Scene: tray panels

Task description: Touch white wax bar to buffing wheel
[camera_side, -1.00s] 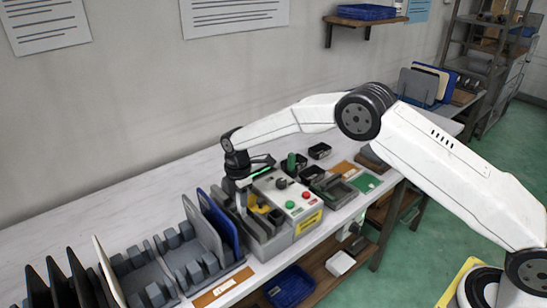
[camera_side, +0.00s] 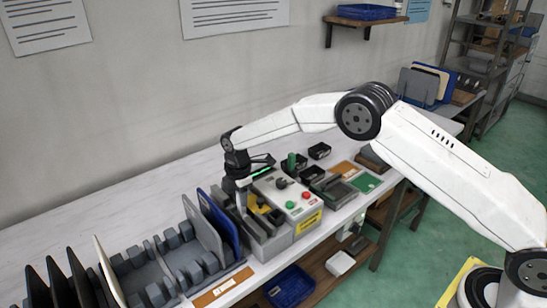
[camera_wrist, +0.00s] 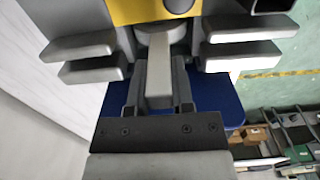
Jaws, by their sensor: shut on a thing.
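In the wrist view, my gripper (camera_wrist: 157,88) is shut on a pale bar (camera_wrist: 159,72), which I take to be the white wax bar. The bar's far end is at or very near a pale rounded part (camera_wrist: 158,26) under a yellow guard (camera_wrist: 150,10). This part may be the buffing wheel; most of it is hidden, and I cannot tell whether they touch. In the side view, my gripper (camera_side: 241,203) points down at the left side of the grey machine (camera_side: 285,237), beside its yellow part (camera_side: 259,205). The bar is hard to make out there.
The machine has a green button (camera_side: 290,205) and a red button (camera_side: 306,195). A grey slotted rack (camera_side: 185,262) with upright panels, including a blue one (camera_side: 226,220), stands close on the left. Small black bins (camera_side: 319,151) lie to the right. The bench behind is clear.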

